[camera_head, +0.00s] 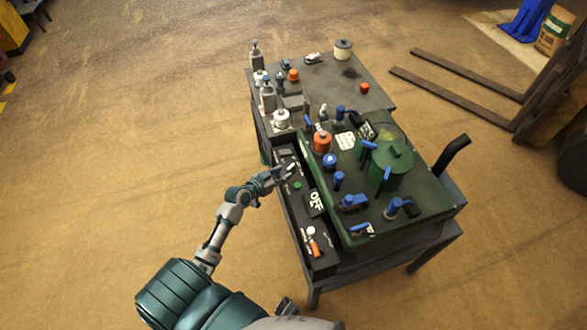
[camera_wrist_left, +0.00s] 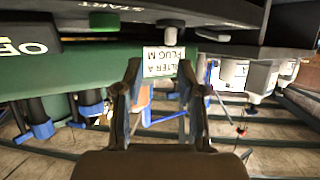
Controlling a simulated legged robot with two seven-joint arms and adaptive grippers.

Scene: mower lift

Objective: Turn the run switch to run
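The black control panel (camera_head: 305,222) runs along the near left side of the machine. It carries a large white OFF label (camera_head: 316,201), a green button (camera_head: 297,186), and a red-orange lever (camera_head: 314,247) near its lower end. I cannot tell which part is the run switch. My left gripper (camera_head: 287,171) is over the upper part of the panel, just above the green button in the picture. In the left wrist view, its two fingers (camera_wrist_left: 159,78) are apart with nothing held between them. The OFF label (camera_wrist_left: 20,47) and green button (camera_wrist_left: 103,20) appear there too.
The green machine (camera_head: 405,220) bears several blue handles and a green cylinder (camera_head: 390,166). Bottles (camera_head: 268,97) and a white canister (camera_head: 343,50) stand on the dark table (camera_head: 325,80). Forklift tines (camera_head: 465,72) lie at right.

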